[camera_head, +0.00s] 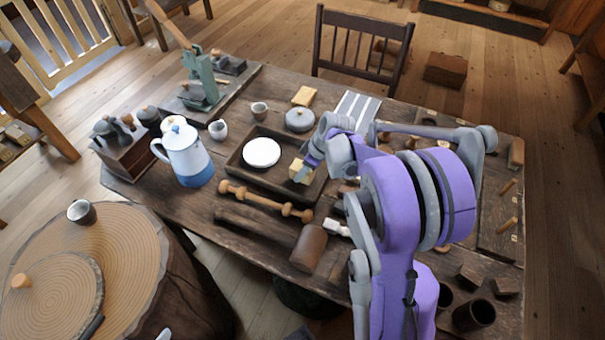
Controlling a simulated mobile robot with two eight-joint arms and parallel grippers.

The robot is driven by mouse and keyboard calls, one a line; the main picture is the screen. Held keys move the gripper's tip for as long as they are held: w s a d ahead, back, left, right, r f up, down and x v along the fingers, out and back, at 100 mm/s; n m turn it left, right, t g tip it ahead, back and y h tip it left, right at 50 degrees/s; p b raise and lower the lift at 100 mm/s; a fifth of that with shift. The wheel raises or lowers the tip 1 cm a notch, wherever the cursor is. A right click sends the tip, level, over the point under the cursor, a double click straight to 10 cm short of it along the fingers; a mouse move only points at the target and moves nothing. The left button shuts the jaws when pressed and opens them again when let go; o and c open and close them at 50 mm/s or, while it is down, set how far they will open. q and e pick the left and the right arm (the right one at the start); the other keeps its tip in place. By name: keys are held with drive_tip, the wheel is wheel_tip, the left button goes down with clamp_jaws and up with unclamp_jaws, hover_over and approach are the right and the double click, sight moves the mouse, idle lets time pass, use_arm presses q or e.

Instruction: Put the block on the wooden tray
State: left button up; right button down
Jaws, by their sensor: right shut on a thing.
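A pale yellow block (300,174) is between the fingers of my right gripper (306,164), which is shut on it. The block shows over the right part of the dark wooden tray (238,165). I cannot tell whether it touches the tray floor or hangs just above it. The tray also holds a round white dish (262,152), left of the block. My right arm comes in from the lower right and hides the tray's far right corner.
A blue and white pot (187,155) stands left of the tray. A turned spool (265,201) and a mallet (308,247) lie in front. Behind are a grey lidded dish (300,119), small cups and another yellowish block (304,96). My arm covers much of the table's right side.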

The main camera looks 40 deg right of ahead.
wheel_tip(320, 180, down, 2)
drive_tip(key=shift+f, duration=0.25)
drive_tip(key=shift+f, duration=0.15)
drive_tip(key=shift+c, duration=1)
unclamp_jaws()
drive_tip(key=shift+r, duration=0.2)
